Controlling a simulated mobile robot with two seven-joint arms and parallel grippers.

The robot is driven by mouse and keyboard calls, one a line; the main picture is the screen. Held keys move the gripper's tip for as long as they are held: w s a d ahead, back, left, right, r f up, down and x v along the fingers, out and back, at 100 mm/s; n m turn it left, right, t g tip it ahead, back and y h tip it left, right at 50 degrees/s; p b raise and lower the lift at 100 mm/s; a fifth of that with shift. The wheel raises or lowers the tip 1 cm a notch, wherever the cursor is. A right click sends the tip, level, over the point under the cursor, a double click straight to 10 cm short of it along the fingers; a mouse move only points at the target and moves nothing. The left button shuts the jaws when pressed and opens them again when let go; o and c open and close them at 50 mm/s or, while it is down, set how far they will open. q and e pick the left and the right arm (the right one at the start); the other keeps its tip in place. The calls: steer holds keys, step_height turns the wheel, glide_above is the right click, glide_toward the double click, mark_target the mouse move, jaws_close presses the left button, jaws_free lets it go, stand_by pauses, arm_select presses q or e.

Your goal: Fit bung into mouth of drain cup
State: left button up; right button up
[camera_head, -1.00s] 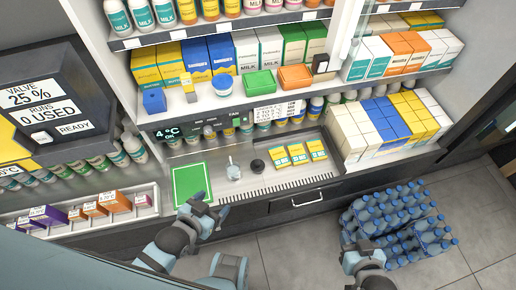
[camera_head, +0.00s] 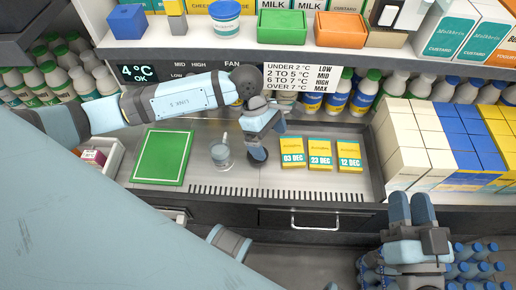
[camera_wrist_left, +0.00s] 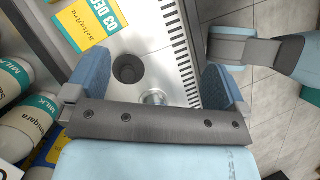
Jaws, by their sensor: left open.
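The bung, a dark round piece (camera_head: 257,153), stands on the metal counter tray, partly hidden by my left gripper (camera_head: 268,136). The wrist view shows the bung (camera_wrist_left: 128,68) below and between the spread fingers of my left gripper (camera_wrist_left: 155,80), nearer the left finger. My left gripper is open and empty. The drain cup, clear with a thin upright stem (camera_head: 221,153), stands just left of the bung. The cup shows as a clear round shape (camera_wrist_left: 155,97) in the wrist view, partly cut off by the gripper. My right gripper (camera_head: 411,205) is shut and empty at lower right.
A green mat (camera_head: 163,157) lies left of the cup. Several yellow date cards (camera_head: 321,154) lie right of the bung. A slotted drain strip (camera_head: 280,192) runs along the tray's front. A shelf (camera_head: 230,52) overhangs behind; cartons (camera_head: 415,140) stand to the right.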

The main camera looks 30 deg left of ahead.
arm_select(q)
steer(key=w+a+f+m+t+y+b, duration=0.1)
steer(key=w+a+f+y+b, duration=0.2)
steer(key=a, duration=0.4)
steer(key=shift+y, duration=0.4)
steer(key=f, duration=0.4)
steer(key=d+f+b, duration=0.1)
steer(key=f, duration=0.2)
steer(key=shift+d, duration=0.1)
steer(key=shift+w+d+f+b, duration=0.1)
steer(key=shift+d+f+b, duration=0.15)
steer(key=shift+f+b, duration=0.85)
steer(key=shift+w+d+f+b, duration=0.1)
steer(key=shift+d+f+b, duration=0.15)
steer(key=shift+f, duration=1.6)
arm_select(e)
step_height(320, 180, down, 8)
steer(key=a+g, duration=0.1)
steer(key=g, duration=0.1)
steer(key=shift+s+n, duration=0.15)
steer(key=shift+n, duration=0.25)
arm_select(q)
steer(key=c, duration=0.9)
